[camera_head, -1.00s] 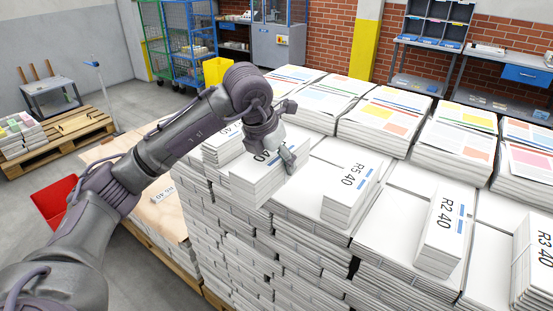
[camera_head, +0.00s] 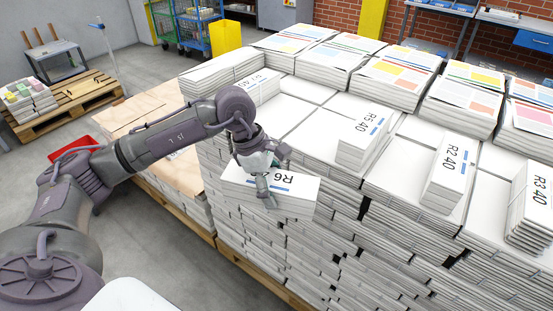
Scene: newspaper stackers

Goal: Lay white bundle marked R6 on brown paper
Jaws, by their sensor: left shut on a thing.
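My left gripper (camera_head: 266,180) is shut on the white bundle marked R6 (camera_head: 302,190). The gripper covers part of the label, and the bundle is in front of the near left edge of the large white stack. I cannot tell how far it is from the stack. The brown paper (camera_head: 122,117) tops a lower stack on a pallet at the left. My left arm hides part of the paper. A small white bundle shows partly behind the arm on the paper (camera_head: 178,153). My right gripper is not in view.
White bundles marked R5 (camera_head: 362,140), R2 (camera_head: 448,172) and R3 (camera_head: 535,200) lie on the large stack; another (camera_head: 264,86) lies behind my gripper. Colour-topped piles line its back. A red bin (camera_head: 75,149) is beyond my arm. Grey floor is open at the left.

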